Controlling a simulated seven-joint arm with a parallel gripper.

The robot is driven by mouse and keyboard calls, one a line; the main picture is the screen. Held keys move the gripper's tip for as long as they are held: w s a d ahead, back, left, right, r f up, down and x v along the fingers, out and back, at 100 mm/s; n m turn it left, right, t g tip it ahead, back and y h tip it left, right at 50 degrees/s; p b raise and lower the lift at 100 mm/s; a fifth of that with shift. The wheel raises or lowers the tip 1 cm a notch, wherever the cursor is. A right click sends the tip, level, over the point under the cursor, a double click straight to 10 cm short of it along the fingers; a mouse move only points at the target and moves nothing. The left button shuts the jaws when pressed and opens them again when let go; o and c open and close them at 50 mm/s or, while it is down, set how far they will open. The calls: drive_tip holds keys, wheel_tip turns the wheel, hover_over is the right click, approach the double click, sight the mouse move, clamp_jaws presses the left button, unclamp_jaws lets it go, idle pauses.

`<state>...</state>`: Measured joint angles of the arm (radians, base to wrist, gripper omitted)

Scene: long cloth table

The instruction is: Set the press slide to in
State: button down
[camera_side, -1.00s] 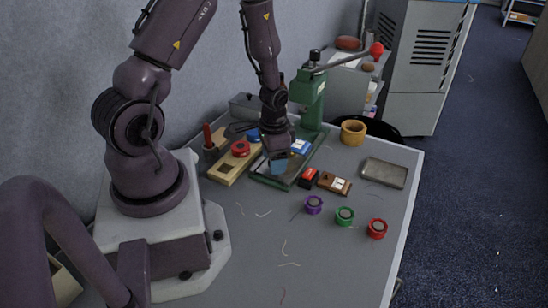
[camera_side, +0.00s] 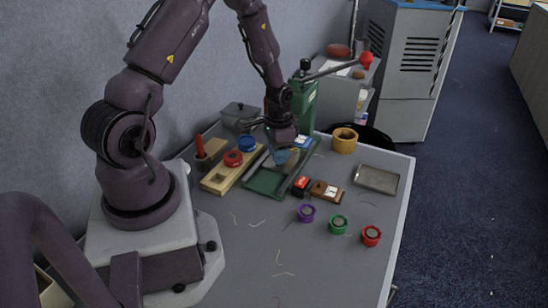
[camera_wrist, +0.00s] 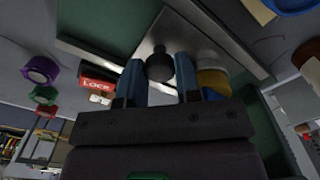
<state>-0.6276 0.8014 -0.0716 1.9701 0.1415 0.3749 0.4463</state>
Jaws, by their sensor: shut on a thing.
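The green press (camera_side: 302,103) stands at the back of the table with its long lever reaching right. Its green base (camera_side: 264,183) lies in front, with the near part bare. The grey metal slide (camera_wrist: 190,40) lies on the base toward the press side and carries a dark round knob (camera_wrist: 160,66). My gripper (camera_side: 281,157) is low over the base. In the wrist view, its blue fingers (camera_wrist: 160,78) stand on both sides of the knob and are shut on it. The slide's far end is hidden in the side view by my gripper and the press.
A red lock block (camera_side: 301,184) and a brown block (camera_side: 326,192) sit just right of the base. A wooden holder (camera_side: 228,172) with a red ring is to the left. A yellow cup (camera_side: 344,140) and metal tray (camera_side: 377,178) are at right.

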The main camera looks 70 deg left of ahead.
drive_tip(key=c, duration=0.8)
unclamp_jaws()
wheel_tip(320, 180, up, 13)
